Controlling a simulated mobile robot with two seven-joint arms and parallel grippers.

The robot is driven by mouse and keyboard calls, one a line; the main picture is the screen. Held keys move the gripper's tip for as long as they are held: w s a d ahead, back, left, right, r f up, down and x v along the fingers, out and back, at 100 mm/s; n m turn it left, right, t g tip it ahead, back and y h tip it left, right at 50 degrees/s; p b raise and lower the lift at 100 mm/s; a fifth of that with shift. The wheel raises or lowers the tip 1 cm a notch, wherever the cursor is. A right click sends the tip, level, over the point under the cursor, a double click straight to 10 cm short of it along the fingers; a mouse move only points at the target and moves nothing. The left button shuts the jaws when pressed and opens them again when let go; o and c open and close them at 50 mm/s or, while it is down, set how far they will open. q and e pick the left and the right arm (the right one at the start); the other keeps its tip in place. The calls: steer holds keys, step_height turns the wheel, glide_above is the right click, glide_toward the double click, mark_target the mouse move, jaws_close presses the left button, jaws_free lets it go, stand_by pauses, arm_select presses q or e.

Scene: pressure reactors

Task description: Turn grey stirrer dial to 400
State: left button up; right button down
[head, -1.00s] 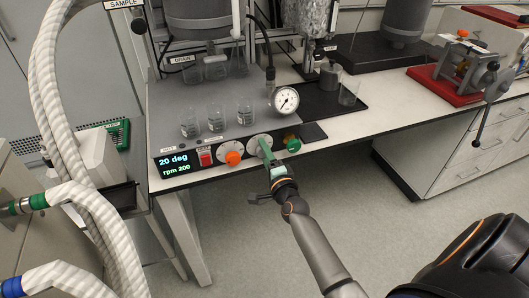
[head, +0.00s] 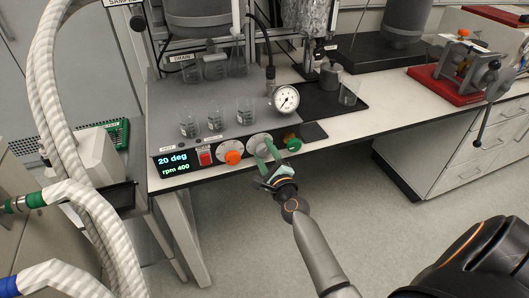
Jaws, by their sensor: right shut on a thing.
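The grey stirrer dial (head: 259,143) sits on the front panel of the reactor base, between an orange dial and a green dial. My right gripper (head: 267,152) comes up from below and is shut on the grey dial, with its fingers partly hiding it. The display (head: 173,163) at the left of the panel reads 20 deg and rpm 400. My left gripper is not in view.
The orange dial (head: 231,152) and a red switch (head: 205,158) are left of the grey dial. The green dial (head: 292,144) is close on its right. Several beakers and a pressure gauge (head: 286,99) stand above the panel. The floor in front is clear.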

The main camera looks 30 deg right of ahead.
steer(key=shift+r, duration=0.15)
stand_by(0.3)
steer(key=shift+c, duration=1.3)
jaws_free()
steer(key=v, duration=1.2)
steer(key=shift+s, duration=0.2)
steer(key=shift+a, duration=0.2)
